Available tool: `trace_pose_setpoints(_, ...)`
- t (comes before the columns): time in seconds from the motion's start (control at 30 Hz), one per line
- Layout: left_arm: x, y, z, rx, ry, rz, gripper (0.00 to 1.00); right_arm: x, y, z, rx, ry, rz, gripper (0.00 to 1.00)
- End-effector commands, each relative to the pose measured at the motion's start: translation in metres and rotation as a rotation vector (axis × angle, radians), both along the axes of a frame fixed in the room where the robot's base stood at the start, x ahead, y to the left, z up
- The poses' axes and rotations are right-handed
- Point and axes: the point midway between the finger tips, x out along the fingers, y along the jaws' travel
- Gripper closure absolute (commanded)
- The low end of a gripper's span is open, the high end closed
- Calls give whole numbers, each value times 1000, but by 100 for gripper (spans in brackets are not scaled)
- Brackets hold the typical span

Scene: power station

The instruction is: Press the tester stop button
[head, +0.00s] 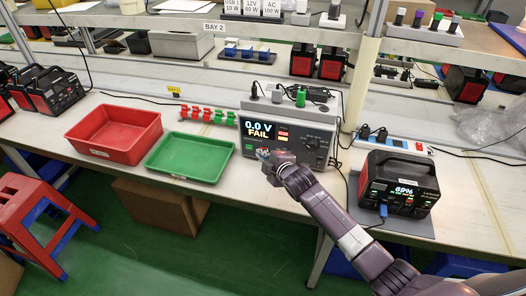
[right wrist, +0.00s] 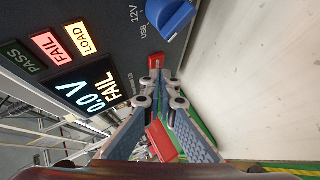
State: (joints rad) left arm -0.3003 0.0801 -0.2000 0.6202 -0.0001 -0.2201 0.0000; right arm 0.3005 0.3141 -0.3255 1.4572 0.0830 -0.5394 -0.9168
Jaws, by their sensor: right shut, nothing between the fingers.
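The tester (head: 318,140) stands on the bench, a grey box with a dark front panel. Its display (head: 259,129) reads 0.0 V and FAIL. In the right wrist view a small red button (right wrist: 156,60) shows on the panel, below a blue knob (right wrist: 170,16). My right gripper (head: 264,154) is at the lower left of the tester's front. In the right wrist view its fingertips (right wrist: 158,76) are together, empty, right at the red button and partly covering it. I cannot tell whether they touch it. My left gripper is not in view.
A green tray (head: 190,176) and a red bin (head: 92,151) sit left of the tester. A power station (head: 397,184) reading 69% stands on a grey mat to the right. Plugs stand on top of the tester.

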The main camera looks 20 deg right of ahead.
Motion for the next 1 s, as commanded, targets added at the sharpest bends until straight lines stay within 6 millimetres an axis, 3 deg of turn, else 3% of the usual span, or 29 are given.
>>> trace_pose_setpoints(1.0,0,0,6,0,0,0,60,4,-4,2,-1,0,0,100)
